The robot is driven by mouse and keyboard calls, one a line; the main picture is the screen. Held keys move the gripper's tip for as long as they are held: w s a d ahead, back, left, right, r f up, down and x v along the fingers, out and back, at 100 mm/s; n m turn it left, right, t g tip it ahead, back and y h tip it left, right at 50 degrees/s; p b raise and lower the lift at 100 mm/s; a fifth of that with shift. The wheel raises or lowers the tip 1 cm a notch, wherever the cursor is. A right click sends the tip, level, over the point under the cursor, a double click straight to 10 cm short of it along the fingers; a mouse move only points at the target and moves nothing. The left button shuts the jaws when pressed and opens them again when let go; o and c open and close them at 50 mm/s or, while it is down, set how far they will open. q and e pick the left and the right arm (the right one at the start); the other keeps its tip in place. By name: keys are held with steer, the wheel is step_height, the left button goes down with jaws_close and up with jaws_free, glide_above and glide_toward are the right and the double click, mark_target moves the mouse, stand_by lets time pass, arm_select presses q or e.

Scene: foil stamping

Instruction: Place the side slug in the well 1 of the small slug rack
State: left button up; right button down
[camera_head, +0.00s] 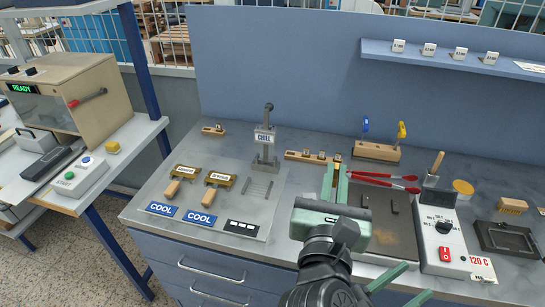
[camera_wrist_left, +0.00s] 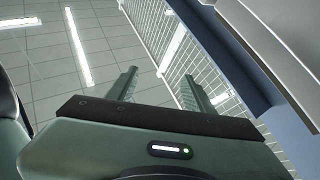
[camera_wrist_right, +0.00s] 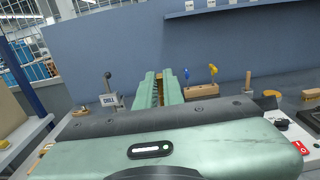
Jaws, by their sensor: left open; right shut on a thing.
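My right gripper (camera_head: 336,168) is shut on a small brass-coloured slug (camera_wrist_right: 159,86), mostly hidden between the fingers. I cannot tell whether the held slug touches this rack. A shorter wooden rack (camera_head: 207,131) stands at the back left with a small slug on its right part. Well numbers are too small to read. My left gripper (camera_head: 398,284) is open and empty at the lower right; the left wrist view shows its parted fingers (camera_wrist_left: 157,88) against the ceiling.
A CHILL post (camera_head: 265,140) stands left of the right gripper. A hex-key block (camera_head: 376,152) and red-handled tongs (camera_head: 385,181) lie to its right. A heater control box (camera_head: 440,232) is further right. Two COOL labels (camera_head: 200,218) lie front left.

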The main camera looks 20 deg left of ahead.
mark_target(335, 174)
arm_select(q)
steer(key=w+a+r+n+t+y, duration=0.3)
steer(key=a+r+n+t+y, duration=0.15)
steer(key=a+n, duration=0.35)
steer(key=w+a+r+n+t+y, duration=0.3)
steer(key=w+a+n+t+y, duration=0.15)
steer(key=a+n, duration=0.25)
steer(key=w+a+r+n+t+y, duration=0.25)
steer(key=a+r+n+y, duration=0.2)
steer(key=a+n, duration=0.35)
step_height(335, 174, up, 12)
steer(key=s+a+m+g+h, duration=0.2)
steer(key=m+g+h, duration=2.05)
steer(key=m, duration=0.75)
steer(key=a+f+m+g+y, duration=0.3)
steer(key=a+m+y, duration=0.25)
steer(key=y, duration=0.75)
steer(key=x, duration=1.2)
steer(key=shift+d+f, duration=0.1)
steer(key=shift+d, duration=0.1)
arm_select(e)
steer(key=shift+a, duration=0.15)
arm_select(q)
jaws_close()
arm_select(e)
steer(key=c, duration=1.5)
jaws_free()
